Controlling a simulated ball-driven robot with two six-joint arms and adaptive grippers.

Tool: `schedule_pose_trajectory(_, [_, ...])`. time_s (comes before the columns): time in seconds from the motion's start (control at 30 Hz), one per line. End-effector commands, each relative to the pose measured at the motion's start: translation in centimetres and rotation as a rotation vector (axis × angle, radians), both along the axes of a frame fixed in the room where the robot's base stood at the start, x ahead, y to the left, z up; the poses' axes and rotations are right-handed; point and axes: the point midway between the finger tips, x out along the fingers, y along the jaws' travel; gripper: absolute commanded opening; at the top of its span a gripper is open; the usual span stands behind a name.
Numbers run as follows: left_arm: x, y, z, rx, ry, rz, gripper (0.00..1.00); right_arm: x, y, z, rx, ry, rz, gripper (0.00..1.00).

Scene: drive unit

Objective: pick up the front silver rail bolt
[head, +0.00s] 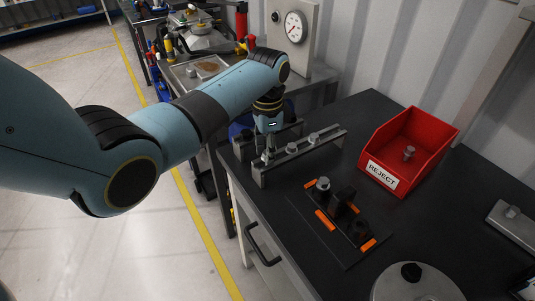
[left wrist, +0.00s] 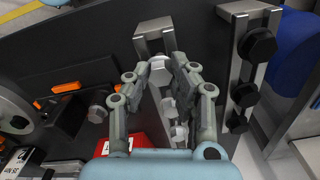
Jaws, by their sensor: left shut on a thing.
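The front silver rail bolt (left wrist: 158,73) shows between my fingertips at the near end of its rail in the left wrist view. My left gripper (left wrist: 168,68) is shut on it. In the head view my left gripper (head: 268,152) points down at the near end of the front rail (head: 300,157), and the bolt there is mostly hidden by the fingers. I cannot tell whether the bolt is clear of the rail. Two more silver bolts stand farther along this rail, a middle one (head: 291,148) and a far one (head: 313,138). My right gripper is not in view.
A parallel rail with black bolts (left wrist: 257,45) stands close beside. A red REJECT bin (head: 424,140) holding a silver bolt is at the back right. A dark fixture with orange pads (head: 325,220) lies in front of the rails. A round metal part (head: 415,285) stands at the front.

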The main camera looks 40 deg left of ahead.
Motion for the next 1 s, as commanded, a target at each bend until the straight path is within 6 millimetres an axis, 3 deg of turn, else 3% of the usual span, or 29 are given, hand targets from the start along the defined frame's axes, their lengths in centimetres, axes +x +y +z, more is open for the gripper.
schedule_pose_trajectory(0.17, [0.1,0.0,3.0,0.001,-0.005,-0.001,0.0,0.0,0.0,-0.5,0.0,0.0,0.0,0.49])
schedule_pose_trajectory(0.4, [-2.7,-5.4,6.1,-0.005,-0.004,-0.002,0.0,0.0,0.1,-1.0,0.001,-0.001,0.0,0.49])
schedule_pose_trajectory(0.63, [-4.7,-9.1,8.6,-0.004,-0.002,-0.001,0.0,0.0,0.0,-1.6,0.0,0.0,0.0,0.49])
schedule_pose_trajectory(1.0, [-5.5,-10.3,10.5,0.0,0.002,0.001,0.0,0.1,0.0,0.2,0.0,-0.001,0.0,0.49])
